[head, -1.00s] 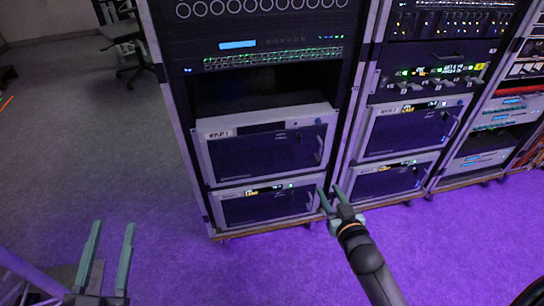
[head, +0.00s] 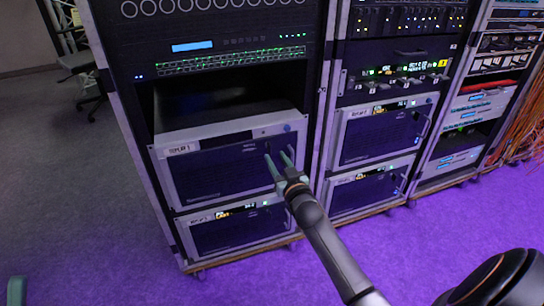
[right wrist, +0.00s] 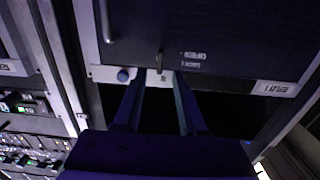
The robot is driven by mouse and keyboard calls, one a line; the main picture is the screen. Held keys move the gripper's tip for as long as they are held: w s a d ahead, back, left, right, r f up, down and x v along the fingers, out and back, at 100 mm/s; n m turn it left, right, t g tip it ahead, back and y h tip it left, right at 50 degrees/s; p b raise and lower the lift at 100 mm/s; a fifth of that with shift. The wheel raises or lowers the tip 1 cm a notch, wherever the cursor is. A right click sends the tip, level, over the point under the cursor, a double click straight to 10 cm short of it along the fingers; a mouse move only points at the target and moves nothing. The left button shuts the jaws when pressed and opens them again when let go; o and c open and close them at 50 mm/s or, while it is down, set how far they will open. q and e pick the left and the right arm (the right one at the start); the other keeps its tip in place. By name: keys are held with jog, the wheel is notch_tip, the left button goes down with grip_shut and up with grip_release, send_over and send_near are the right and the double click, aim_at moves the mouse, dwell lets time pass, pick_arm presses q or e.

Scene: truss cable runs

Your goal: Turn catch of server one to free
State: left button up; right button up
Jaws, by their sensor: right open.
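Server one (head: 225,172), a grey-framed unit with a dark front panel and a label at its upper left, sits in the left rack. Its catch (right wrist: 160,61) is a small dark lever on the grey rim, seen in the right wrist view, where the server appears inverted. My right gripper (head: 278,155) is open and empty in front of the server's right part. In the right wrist view its fingertips (right wrist: 160,80) lie either side of the catch's line, apparently just short of it. Only a fingertip of my left gripper (head: 17,291) shows at the lower left.
A round blue button (right wrist: 123,75) and a handle (right wrist: 107,22) are close to the catch. A second server (head: 238,228) sits below server one. The middle rack (head: 380,135) stands right beside. Purple-lit floor (head: 330,265) in front is clear.

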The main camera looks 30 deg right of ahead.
aim_at(271, 149)
jog(key=shift+b+x, duration=0.45)
jog(key=shift+x, duration=1.55)
grip_shut()
